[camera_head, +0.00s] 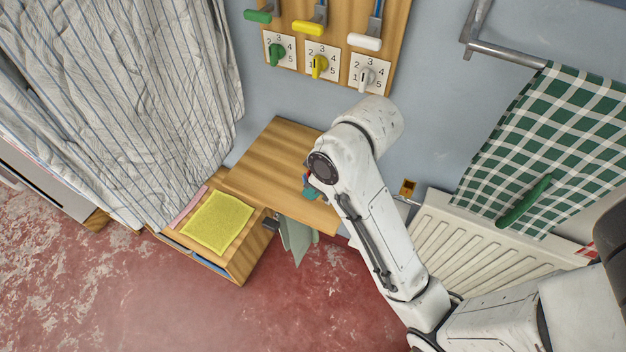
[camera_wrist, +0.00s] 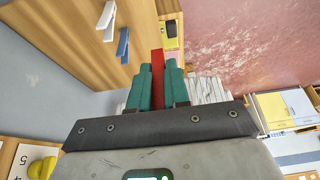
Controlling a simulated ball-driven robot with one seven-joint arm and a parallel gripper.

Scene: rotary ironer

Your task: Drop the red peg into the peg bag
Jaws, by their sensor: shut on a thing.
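The red peg (camera_wrist: 157,66) stands upright between the two teal fingers of my gripper (camera_wrist: 159,84) in the wrist view. My gripper is shut on it. In the head view my arm hides most of the gripper; a bit of it (camera_head: 311,191) shows over the right part of the wooden shelf (camera_head: 268,165). A grey-green cloth (camera_head: 297,236) hangs below the shelf's front edge; I cannot tell whether it is the peg bag. No bag opening is visible.
A white peg (camera_wrist: 106,14) and a blue peg (camera_wrist: 124,45) are on the wood in the wrist view. A yellow cloth (camera_head: 218,221) lies on a lower wooden top. A striped sheet (camera_head: 115,90) hangs at left. A radiator (camera_head: 470,250) stands right of my arm.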

